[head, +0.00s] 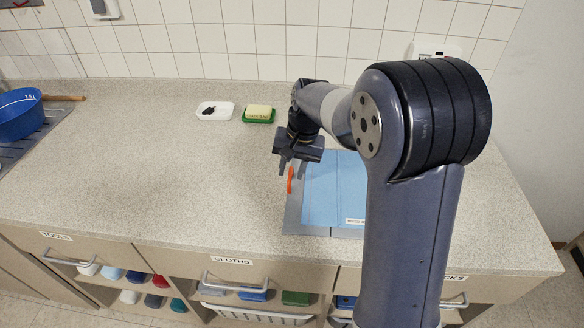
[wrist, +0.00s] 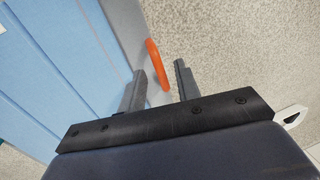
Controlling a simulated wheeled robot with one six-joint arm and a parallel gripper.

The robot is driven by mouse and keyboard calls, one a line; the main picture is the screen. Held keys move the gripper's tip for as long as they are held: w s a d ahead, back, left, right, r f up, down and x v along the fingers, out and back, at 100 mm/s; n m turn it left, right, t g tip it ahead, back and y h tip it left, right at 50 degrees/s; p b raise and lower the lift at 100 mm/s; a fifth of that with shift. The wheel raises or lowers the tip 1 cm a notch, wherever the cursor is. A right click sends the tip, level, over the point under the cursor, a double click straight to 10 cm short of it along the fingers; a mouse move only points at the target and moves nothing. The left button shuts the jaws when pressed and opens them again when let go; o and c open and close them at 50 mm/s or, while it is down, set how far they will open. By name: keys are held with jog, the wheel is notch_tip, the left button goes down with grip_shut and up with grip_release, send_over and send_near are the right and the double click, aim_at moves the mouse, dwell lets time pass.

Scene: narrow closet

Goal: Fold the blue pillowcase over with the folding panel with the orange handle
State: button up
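The blue pillowcase (head: 322,190) lies flat on the grey folding board (head: 294,218) on the counter; my arm hides its right part. It also shows at the left of the wrist view (wrist: 52,75). The orange handle (head: 290,180) stands at the board's left edge. In the wrist view the orange handle (wrist: 158,64) lies just beyond my fingertips, roughly between their lines. My gripper (head: 291,170) is open and empty, pointing down by the handle. In the wrist view its two fingers (wrist: 160,72) are apart; whether they touch the handle I cannot tell.
A green dish with a yellow sponge (head: 258,112) and a white tray with a dark item (head: 215,112) stand behind my gripper. A blue pot (head: 20,116) is at the far left. The counter (head: 150,165) left of the board is clear.

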jog(key=shift+f, duration=0.1)
jog(key=shift+c, duration=0.5)
grip_shut()
